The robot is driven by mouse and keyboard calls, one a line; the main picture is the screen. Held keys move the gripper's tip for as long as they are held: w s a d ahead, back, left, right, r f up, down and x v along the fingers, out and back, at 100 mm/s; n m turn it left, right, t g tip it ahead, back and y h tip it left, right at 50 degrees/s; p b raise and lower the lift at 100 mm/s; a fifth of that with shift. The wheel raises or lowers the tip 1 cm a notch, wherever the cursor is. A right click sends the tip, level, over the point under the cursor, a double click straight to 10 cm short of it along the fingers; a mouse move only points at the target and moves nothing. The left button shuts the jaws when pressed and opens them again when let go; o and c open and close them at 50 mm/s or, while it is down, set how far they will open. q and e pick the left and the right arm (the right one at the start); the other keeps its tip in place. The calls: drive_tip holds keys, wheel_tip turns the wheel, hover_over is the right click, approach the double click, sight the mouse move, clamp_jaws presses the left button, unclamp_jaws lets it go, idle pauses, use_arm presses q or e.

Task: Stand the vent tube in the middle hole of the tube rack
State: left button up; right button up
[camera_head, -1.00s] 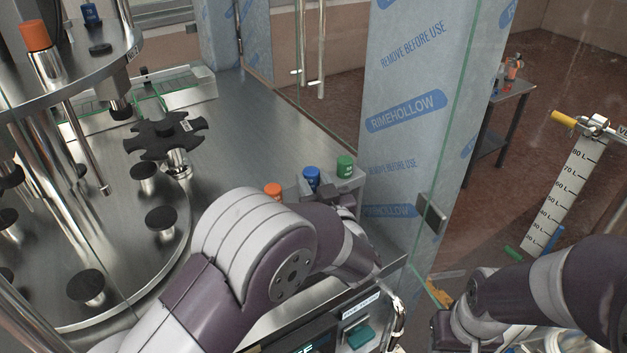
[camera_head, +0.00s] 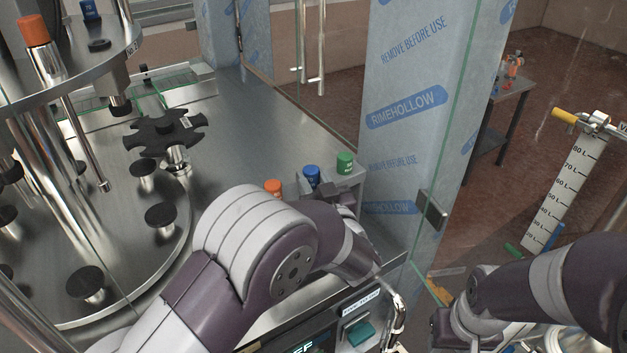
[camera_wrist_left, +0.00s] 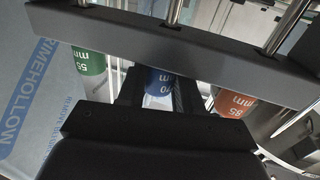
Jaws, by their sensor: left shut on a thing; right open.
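The tube rack (camera_wrist_left: 230,62) is a grey bar; in the left wrist view it crosses the top, with steel rods beyond it. The blue-collared vent tube (camera_wrist_left: 158,83), its label upside down, is in the middle position, between a green-collared tube (camera_wrist_left: 90,62) and an orange-collared tube (camera_wrist_left: 236,106). In the head view the blue cap (camera_head: 311,175) lines up between the green and orange caps. My left gripper (camera_wrist_left: 157,92) is shut on the blue-collared tube. How deep it sits is hidden. My forearm hides most of the rack in the head view. My right gripper is out of view.
The filler's round plate (camera_head: 120,270) with several black-topped pedestals and a black star wheel (camera_head: 165,135) stand at left. A film-wrapped post (camera_head: 410,100) and glass panel stand right of the rack. The steel deck (camera_head: 250,120) behind the rack is clear.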

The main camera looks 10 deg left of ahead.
use_arm(q)
drive_tip(key=o, duration=1.2)
drive_tip(key=shift+c, duration=0.2)
drive_tip(key=shift+f, duration=0.1)
drive_tip(key=shift+s+d, duration=0.15)
drive_tip(key=shift+s, duration=0.1)
drive_tip(key=b+v, duration=0.3)
drive_tip(key=v, duration=0.9)
drive_tip(key=shift+b, duration=0.4)
